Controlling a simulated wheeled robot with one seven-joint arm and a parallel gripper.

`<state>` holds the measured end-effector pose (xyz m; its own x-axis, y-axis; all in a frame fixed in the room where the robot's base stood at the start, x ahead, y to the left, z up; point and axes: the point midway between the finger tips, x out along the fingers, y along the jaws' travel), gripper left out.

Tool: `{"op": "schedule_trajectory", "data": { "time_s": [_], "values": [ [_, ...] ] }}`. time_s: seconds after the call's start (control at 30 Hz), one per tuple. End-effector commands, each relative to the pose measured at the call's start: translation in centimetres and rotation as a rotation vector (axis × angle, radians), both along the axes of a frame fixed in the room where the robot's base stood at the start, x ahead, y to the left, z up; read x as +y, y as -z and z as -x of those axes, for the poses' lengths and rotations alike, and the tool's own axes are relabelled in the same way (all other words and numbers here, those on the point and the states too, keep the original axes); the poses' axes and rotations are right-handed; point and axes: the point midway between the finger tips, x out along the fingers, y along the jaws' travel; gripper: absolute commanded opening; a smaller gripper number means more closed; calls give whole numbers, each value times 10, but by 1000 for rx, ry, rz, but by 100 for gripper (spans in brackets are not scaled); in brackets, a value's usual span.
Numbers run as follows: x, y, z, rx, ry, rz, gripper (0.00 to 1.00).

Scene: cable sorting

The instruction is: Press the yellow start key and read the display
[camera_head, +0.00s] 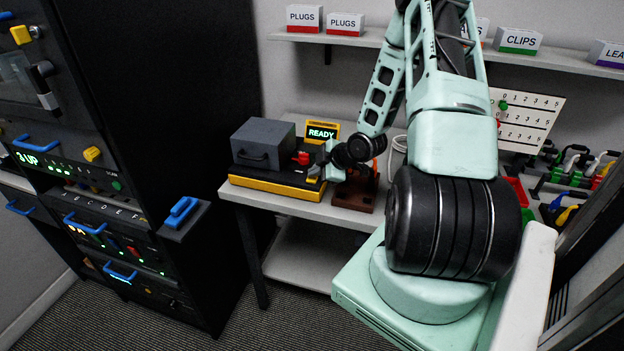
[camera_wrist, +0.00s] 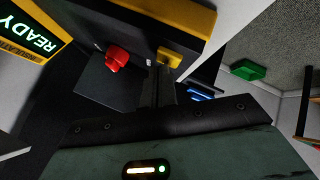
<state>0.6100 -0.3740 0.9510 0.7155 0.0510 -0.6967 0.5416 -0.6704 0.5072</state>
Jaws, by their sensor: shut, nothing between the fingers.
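The tester (camera_head: 275,184) is a dark unit with a yellow base on the bench, with a grey box on top. Its display (camera_head: 322,132) reads READY in green; it also shows at the left of the wrist view (camera_wrist: 32,38). The yellow key (camera_wrist: 169,57) shows in the wrist view, beside a red knob (camera_wrist: 117,58). My gripper (camera_wrist: 160,72) is shut and empty, its fingertips right at the yellow key. I cannot tell whether they touch it.
A brown holder (camera_head: 357,192) stands on the bench (camera_head: 295,208) just right of the tester. A tall black cabinet (camera_head: 190,110) stands at the left. A shelf with labelled boxes (camera_head: 305,18) runs above. Coloured cables (camera_head: 575,175) hang at the right.

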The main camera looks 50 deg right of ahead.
Motion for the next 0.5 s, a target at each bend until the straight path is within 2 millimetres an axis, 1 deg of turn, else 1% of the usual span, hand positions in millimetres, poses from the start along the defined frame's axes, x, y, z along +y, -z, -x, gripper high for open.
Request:
{"op": "schedule_trajectory", "data": {
  "time_s": [0.5],
  "values": [
    [0,5,0,0,0,0,0]
  ]
}}
